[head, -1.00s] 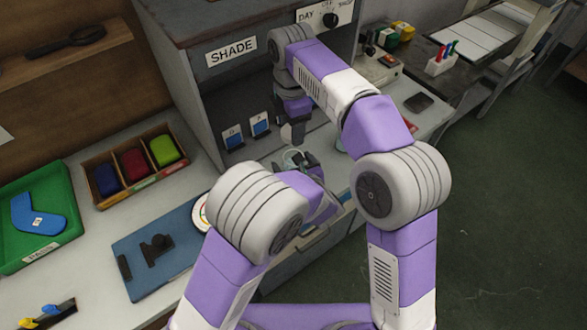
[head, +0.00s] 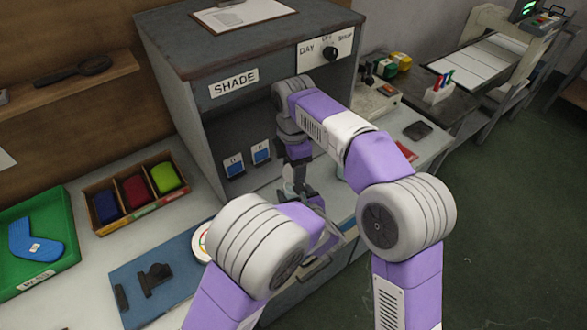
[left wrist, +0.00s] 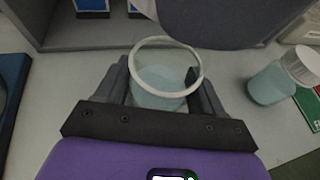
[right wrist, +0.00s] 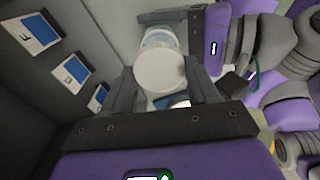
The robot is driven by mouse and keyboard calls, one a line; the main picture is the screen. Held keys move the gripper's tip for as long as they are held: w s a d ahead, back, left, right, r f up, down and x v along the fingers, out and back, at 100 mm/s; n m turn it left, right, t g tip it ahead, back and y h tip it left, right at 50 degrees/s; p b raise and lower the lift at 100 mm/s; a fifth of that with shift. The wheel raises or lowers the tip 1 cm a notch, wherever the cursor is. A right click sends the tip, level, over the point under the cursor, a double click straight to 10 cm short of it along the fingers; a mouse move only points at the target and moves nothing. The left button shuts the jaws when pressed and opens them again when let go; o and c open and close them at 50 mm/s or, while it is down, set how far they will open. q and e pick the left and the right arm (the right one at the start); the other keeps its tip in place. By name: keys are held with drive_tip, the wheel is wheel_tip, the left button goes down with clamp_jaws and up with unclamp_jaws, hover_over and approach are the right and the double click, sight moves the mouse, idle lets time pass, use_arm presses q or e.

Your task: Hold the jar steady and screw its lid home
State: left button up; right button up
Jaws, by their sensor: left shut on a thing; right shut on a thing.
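A clear jar of pale blue-green contents (left wrist: 158,85) stands between the fingers of my left gripper (left wrist: 162,92), which is shut on it. The round rim shows above the fingers in the left wrist view. My right gripper (right wrist: 161,88) is shut on a white round lid (right wrist: 160,71). In the right wrist view the lid overlaps the jar (right wrist: 160,38); I cannot tell whether they touch. In the head view my right gripper (head: 296,188) points down just above my left gripper (head: 318,208), and the jar is mostly hidden.
The grey SHADE cabinet (head: 185,95) rises behind my grippers, with blue-and-white cards (head: 235,167) inside. A blue board (head: 170,300) lies to the left.

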sight(294, 195)
drive_tip(key=shift+f, duration=0.55)
drive_tip(key=shift+f, duration=0.1)
drive_tip(key=shift+f, duration=0.8)
drive_tip(key=shift+f, duration=0.55)
drive_tip(key=m, duration=2.9)
drive_tip(key=shift+w+d, duration=0.15)
